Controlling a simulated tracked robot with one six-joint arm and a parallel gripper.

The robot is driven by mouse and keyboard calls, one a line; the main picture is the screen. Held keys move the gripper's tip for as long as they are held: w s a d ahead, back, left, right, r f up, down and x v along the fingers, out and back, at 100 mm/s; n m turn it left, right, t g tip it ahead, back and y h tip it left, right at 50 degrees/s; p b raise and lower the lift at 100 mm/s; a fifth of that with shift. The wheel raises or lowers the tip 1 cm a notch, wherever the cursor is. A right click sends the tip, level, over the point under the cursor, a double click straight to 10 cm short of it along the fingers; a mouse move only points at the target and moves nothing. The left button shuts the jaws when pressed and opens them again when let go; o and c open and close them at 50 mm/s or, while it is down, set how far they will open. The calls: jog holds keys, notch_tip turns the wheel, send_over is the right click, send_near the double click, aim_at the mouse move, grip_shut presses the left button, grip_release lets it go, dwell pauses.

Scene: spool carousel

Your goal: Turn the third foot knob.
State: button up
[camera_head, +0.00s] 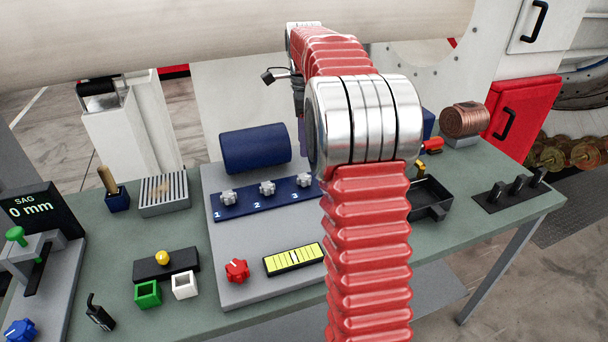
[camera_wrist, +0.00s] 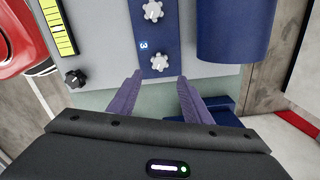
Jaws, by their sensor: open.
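The third foot knob (camera_head: 304,180) is a light grey lobed knob at the right visible end of a dark blue strip (camera_head: 240,203), above the printed 3. In the wrist view the third knob (camera_wrist: 159,62) lies just ahead of the gap between my fingertips. The second knob (camera_wrist: 153,10) is at the top edge there. The first knob (camera_head: 228,197) and second knob (camera_head: 267,188) sit further left in the head view. My gripper (camera_wrist: 160,76) has two purple fingers, open and empty. The head view mostly hides it behind my arm. Its height above the strip is unclear.
A blue cylinder (camera_wrist: 235,30) lies behind the strip. A yellow gauge (camera_wrist: 57,25) and a black knob (camera_wrist: 75,78) are in front. A red knob (camera_head: 237,270) is on the same grey plate. A black tray (camera_head: 428,198) stands right of my arm.

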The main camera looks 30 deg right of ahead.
aim_at(304, 176)
notch_tip(304, 176, down, 12)
jog(key=shift+f, duration=0.1)
dwell(0.5)
jog(key=shift+c, duration=0.7)
jog(key=c, duration=0.9)
